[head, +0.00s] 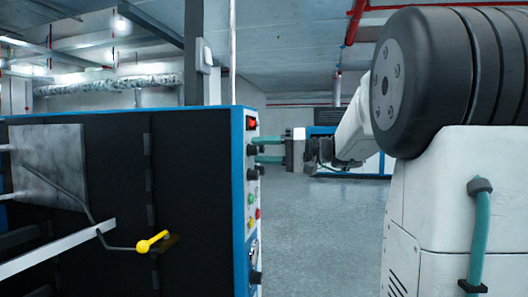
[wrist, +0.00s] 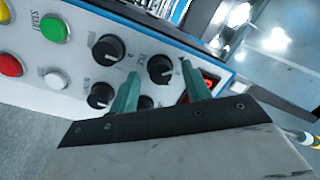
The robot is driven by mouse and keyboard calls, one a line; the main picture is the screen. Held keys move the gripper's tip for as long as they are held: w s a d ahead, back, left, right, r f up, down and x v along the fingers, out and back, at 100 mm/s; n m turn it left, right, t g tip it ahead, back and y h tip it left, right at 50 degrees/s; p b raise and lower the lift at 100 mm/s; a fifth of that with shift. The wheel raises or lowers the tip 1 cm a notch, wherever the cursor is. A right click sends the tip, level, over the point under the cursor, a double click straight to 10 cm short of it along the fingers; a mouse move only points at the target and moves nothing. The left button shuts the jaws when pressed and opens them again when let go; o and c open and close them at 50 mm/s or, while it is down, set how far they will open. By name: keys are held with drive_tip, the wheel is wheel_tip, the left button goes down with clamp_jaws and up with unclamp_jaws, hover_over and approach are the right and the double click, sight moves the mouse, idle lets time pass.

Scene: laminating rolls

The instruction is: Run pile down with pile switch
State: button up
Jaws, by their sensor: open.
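The control panel (head: 250,200) is on the blue-edged end of the black machine at left in the head view. It also shows in the wrist view (wrist: 75,25), with several black rotary knobs. My gripper (head: 257,150) reaches the panel's upper part with green fingers spread apart. In the wrist view my gripper (wrist: 160,71) has one black knob (wrist: 160,68) between its fingertips; whether they touch it is unclear. Another knob (wrist: 145,103) is partly hidden behind the gripper. The labels are too blurred and rotated to tell surely which knob is the pile switch.
A red switch (head: 251,123) sits at the panel's top, close to my fingers. Other knobs (wrist: 110,47) (wrist: 100,95) and green (wrist: 54,29), red (wrist: 10,65) and white (wrist: 56,78) buttons are nearby. A yellow-handled lever (head: 151,242) sticks out from the machine. The grey floor (head: 325,230) is clear.

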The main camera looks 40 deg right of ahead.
drive_tip(key=c, duration=1)
drive_tip(key=shift+m, duration=0.3)
drive_tip(key=m, duration=0.4)
drive_tip(key=shift+f, duration=0.1)
drive_tip(key=shift+m+t, duration=0.5)
drive_tip(key=shift+m, duration=1.7)
drive_tip(key=o, duration=1)
